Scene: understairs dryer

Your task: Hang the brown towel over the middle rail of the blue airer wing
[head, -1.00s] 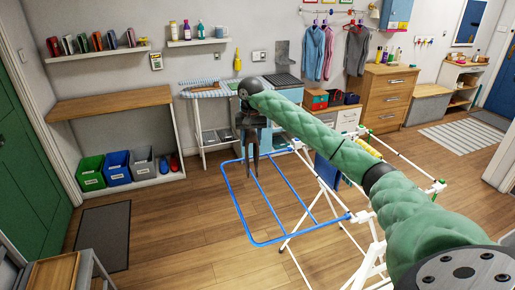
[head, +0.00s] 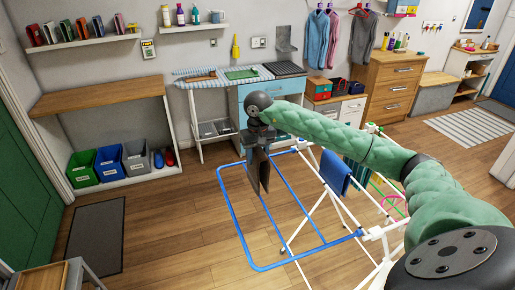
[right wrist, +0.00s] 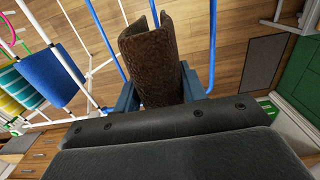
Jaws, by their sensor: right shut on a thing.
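The brown towel (head: 263,172) hangs folded from my right gripper (head: 260,140), which is shut on it. In the right wrist view the towel (right wrist: 150,65) is a dark brown curled fold between the fingers of the gripper (right wrist: 155,95). The blue airer wing (head: 233,222) extends left from the white airer. I cannot tell whether towel and rail touch. My left gripper is out of view.
A blue cloth (head: 336,172) and other cloths hang on the airer's white part. An ironing board (head: 200,82) and drawers stand behind. Bins (head: 109,163) sit under a wooden bench (head: 100,100) at left.

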